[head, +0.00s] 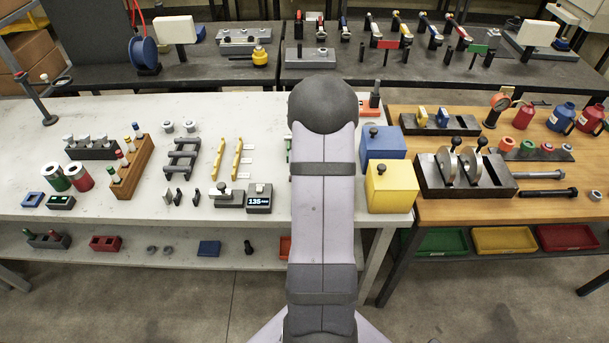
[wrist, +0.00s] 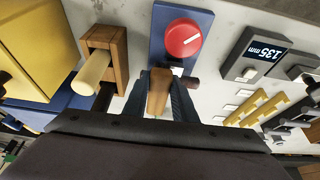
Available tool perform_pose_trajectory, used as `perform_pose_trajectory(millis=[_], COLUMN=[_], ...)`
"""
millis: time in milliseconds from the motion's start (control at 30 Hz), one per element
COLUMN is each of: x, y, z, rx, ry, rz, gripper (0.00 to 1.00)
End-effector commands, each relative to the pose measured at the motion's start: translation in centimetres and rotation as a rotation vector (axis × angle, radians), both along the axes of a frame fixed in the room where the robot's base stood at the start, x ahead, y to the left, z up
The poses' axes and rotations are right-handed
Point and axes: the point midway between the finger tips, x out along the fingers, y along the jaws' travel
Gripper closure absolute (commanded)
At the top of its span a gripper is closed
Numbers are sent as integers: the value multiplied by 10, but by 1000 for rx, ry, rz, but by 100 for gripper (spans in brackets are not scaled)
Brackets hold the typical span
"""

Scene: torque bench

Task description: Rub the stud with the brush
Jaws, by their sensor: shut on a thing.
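My gripper (wrist: 158,100) shows in the wrist view, with its two dark fingers shut on a tan wooden piece, which looks like the brush handle (wrist: 158,88). The handle's far end points toward a blue plate (wrist: 160,40) that carries a red round knob (wrist: 183,38). I cannot make out the bristles. A small dark reddish cylinder (wrist: 191,83) shows just right of the fingers; I cannot tell whether it is the stud. No other stud can be made out. In the head view my arm hides the gripper, the brush and the work spot.
Left of the gripper in the wrist view stands a wooden block (wrist: 118,50) with a cream peg (wrist: 90,72), near a yellow box (wrist: 35,45). To the right are a 135 mm display (wrist: 266,53) and yellow bars (wrist: 262,108). The blue box (head: 382,143) stands right of my arm.

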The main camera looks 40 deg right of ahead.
Motion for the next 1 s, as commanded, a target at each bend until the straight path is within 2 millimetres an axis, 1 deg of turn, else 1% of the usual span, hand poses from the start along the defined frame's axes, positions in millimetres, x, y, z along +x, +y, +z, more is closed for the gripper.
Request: perform_pose_trajectory(millis=[133, 200, 867, 933, 1000], x=[-11, -5, 38, 32, 27], y=[-10, -4, 38, 33, 29], z=[-2, 1, -3, 2, 2], rx=[2, 3, 0, 2, 2], ry=[0, 2, 2, 2, 3], rz=[-4, 4, 3, -4, -4], gripper=[96, 96, 96, 96, 96])
